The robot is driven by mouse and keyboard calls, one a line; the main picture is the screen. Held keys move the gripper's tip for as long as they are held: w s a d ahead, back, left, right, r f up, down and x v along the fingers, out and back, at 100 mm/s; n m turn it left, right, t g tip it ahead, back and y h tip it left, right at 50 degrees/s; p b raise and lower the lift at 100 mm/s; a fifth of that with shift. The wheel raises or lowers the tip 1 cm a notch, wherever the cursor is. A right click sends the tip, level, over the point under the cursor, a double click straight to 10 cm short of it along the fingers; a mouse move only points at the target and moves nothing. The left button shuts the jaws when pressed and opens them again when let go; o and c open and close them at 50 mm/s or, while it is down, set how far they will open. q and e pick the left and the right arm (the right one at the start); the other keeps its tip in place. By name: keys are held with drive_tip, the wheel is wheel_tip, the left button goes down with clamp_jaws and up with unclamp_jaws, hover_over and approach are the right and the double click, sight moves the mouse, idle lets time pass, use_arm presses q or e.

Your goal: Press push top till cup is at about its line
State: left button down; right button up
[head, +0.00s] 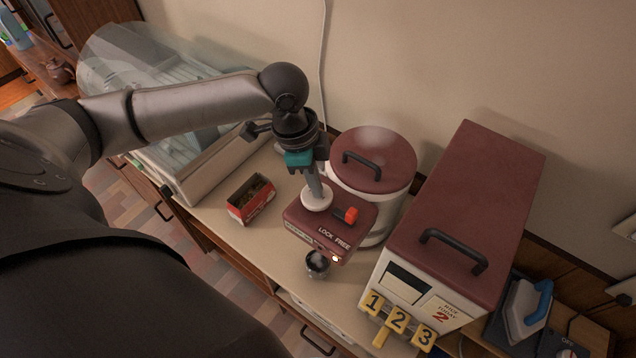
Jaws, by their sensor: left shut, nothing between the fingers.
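The hot-water pot (385,205) is a white cylinder with a maroon lid and black handle. Its maroon spout head (338,225) carries the words LOCK FREE, an orange lever (351,215) and a small lit lamp at the front. The push top (316,203) is a round white button on the head. My left gripper (315,190) points down with its fingers shut, its tips at the push top and apparently touching it. The small cup (317,266) stands on the counter below the front of the head. Its line and the level inside cannot be made out. My right gripper is not in view.
A red box (251,198) stands left of the pot. A large maroon-topped white bin (470,225) with yellow tabs 1, 2, 3 stands on the right, with an iron (527,305) beyond it. A clear-covered dish dryer (165,120) is behind my left arm.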

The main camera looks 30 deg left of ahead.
use_arm(q)
drive_tip(key=shift+f, duration=0.7)
idle(0.6)
drive_tip(key=shift+r, duration=0.1)
drive_tip(key=shift+d+p+v, duration=0.2)
drive_tip(key=shift+p+v, duration=0.9)
drive_tip(key=shift+p, duration=0.4)
drive_tip(key=shift+w+r, duration=0.1)
drive_tip(key=shift+r, duration=0.1)
drive_tip(key=shift+d+p+v, duration=0.2)
drive_tip(key=shift+p+v, duration=0.85)
drive_tip(key=shift+v, duration=0.1)
drive_tip(key=shift+w+r, duration=0.1)
drive_tip(key=shift+r, duration=1.15)
